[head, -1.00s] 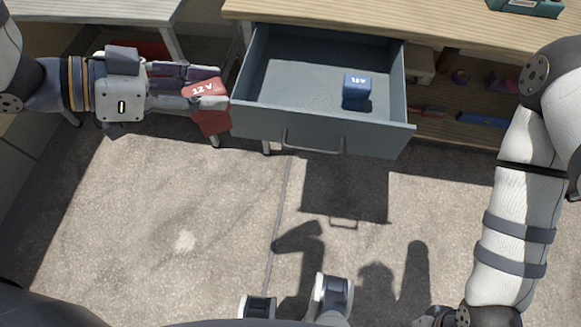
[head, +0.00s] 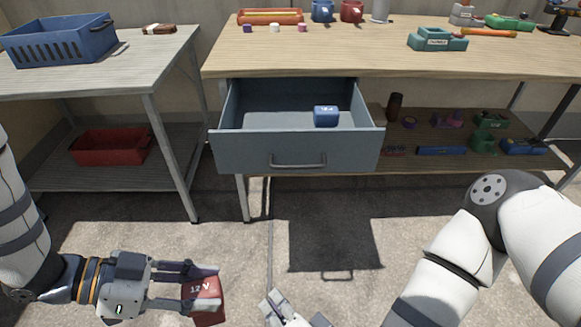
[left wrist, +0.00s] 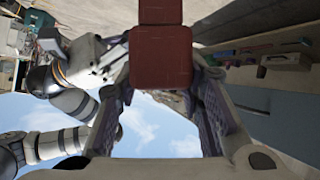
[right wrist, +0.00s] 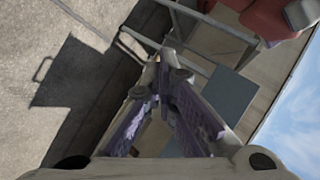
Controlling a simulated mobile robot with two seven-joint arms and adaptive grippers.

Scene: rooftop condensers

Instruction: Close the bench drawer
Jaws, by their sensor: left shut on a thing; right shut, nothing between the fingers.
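The grey-blue bench drawer (head: 240,152) stands pulled out under the wooden workbench, its bar handle (head: 298,160) on the front. A blue battery (head: 326,117) lies inside it. My left gripper (head: 203,285) is shut on a red battery marked 12 V (head: 207,302), held low in front of and left of the drawer. The red battery also shows in the left wrist view (left wrist: 160,58). My right gripper (head: 292,312) is shut and empty at the bottom edge of the head view, apart from the drawer and partly cut off. Its closed fingers show in the right wrist view (right wrist: 168,75).
The wooden workbench (head: 330,62) carries a red tray, mugs and tools. A lower shelf (head: 450,155) right of the drawer holds several items. A side table (head: 100,75) at left bears a blue crate (head: 60,40); a red bin (head: 110,147) sits below. Floor before the drawer is clear.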

